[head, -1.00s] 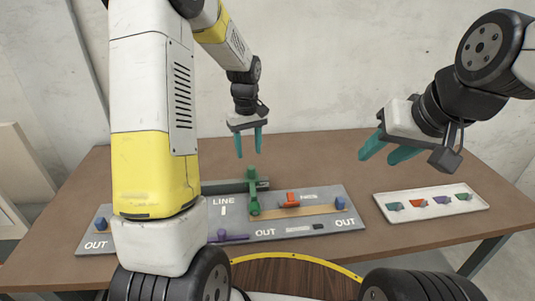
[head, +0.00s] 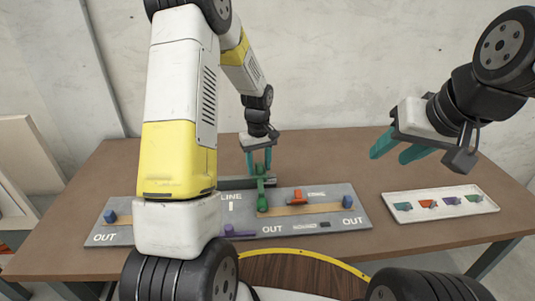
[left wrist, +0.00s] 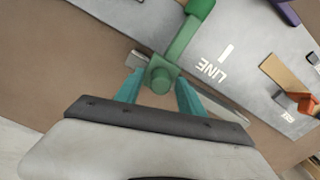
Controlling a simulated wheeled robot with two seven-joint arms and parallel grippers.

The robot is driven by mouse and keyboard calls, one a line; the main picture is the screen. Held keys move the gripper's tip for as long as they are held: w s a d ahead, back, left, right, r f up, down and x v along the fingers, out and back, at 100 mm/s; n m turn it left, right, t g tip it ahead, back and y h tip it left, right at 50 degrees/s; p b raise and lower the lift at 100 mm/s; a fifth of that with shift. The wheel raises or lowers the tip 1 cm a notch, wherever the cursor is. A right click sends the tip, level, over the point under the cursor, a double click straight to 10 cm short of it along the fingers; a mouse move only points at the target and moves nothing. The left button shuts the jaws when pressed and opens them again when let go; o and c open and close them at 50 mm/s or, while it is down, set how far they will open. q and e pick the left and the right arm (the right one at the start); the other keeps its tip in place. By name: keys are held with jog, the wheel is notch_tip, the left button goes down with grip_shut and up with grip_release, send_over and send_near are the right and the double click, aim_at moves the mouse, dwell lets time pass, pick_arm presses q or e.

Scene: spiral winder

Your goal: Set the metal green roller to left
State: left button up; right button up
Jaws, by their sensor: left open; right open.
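The green roller piece (head: 262,204) stands on the grey board (head: 345,219), with a green arm reaching back to a green knob (left wrist: 160,77). My left gripper (head: 259,163) is open at the back of the board. In the left wrist view its two teal fingers (left wrist: 157,93) lie on either side of the green knob; I cannot tell whether they touch it. My right gripper (head: 395,149) is open and empty in the air above the right side of the table.
The board also carries a red piece (head: 297,197), a purple piece (head: 238,231) and blue pegs (head: 347,202) at its ends. A white tray (head: 441,215) with several small coloured parts lies to the right. My left arm hides part of the board.

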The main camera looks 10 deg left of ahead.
pick_arm(q)
grip_shut()
dwell(1.3)
